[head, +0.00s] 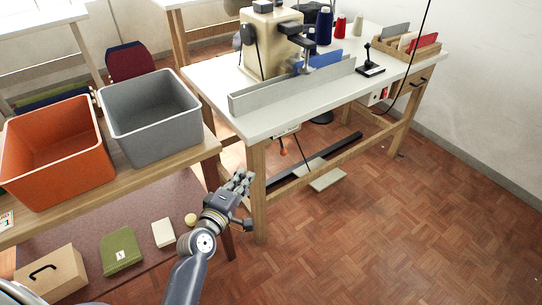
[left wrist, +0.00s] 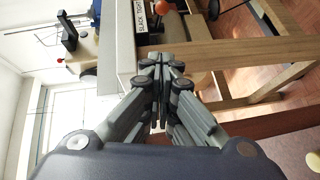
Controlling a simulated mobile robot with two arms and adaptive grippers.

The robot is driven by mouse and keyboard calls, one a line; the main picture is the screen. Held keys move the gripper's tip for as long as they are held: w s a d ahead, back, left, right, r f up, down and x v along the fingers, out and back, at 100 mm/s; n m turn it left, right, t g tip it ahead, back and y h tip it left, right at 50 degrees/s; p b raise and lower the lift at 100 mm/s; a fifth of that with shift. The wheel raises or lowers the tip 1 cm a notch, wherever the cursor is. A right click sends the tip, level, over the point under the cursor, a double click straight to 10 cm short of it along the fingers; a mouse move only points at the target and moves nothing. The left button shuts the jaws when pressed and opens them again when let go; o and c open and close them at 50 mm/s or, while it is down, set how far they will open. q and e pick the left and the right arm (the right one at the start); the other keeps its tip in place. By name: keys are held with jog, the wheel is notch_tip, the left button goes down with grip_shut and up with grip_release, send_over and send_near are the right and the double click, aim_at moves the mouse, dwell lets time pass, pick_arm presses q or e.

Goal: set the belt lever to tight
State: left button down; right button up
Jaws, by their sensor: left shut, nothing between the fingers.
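The belt lever (head: 283,152), with an orange ball knob, hangs under the front edge of the sewing table near its left corner. Its orange knob also shows at the top of the left wrist view (left wrist: 194,6). A white label reading SLACK and TIGHT (left wrist: 141,16) is beside it in that view; I cannot tell for sure which setting the lever is at. My left gripper (head: 245,178) is shut and empty, below and to the left of the lever, apart from it. In the left wrist view its closed fingers (left wrist: 158,65) point toward the table edge. My right gripper is not in view.
The white sewing table (head: 210,80) has wooden legs (head: 258,190) close to my left gripper. A bench with an orange bin (head: 60,150) and a grey bin (head: 150,115) stands to the left. A pedal (head: 327,179) lies below the table. The floor at right is clear.

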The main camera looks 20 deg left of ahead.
pick_arm(q)
jog(key=w+d+f+b, duration=0.2)
jog(key=w+d, duration=0.1)
jog(key=w, duration=0.9)
jog(key=shift+w+d+f, duration=0.15)
jog(key=shift+w+d, duration=0.15)
jog(key=shift+d, duration=0.05)
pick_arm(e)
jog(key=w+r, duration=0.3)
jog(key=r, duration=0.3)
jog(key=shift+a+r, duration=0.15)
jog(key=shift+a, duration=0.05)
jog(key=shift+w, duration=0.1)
